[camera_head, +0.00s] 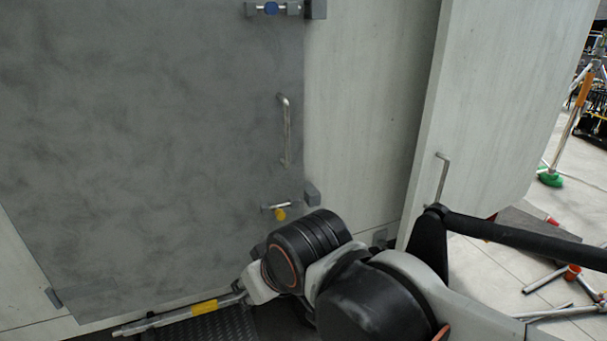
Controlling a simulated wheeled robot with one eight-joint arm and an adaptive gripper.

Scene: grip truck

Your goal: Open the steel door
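The grey steel door (150,130) fills the left of the head view and looks closed against the pale wall. A vertical metal handle (287,130) is near its right edge. An upper bolt with a blue knob (270,9) sits near the top edge of the picture. A lower bolt with a yellow knob (280,214) sits below the handle. I cannot tell whether either bolt is engaged. My arm comes from the lower right and bends in front of the door's lower right corner. My gripper's fingers are not visible; the arm may hide them.
A pale door panel (495,100) with its own handle (442,178) stands swung outward at the right. A bar with a yellow band (203,308) runs below the steel door. Tubes (560,295) and a tripod leg with a green foot (550,179) are on the floor at right.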

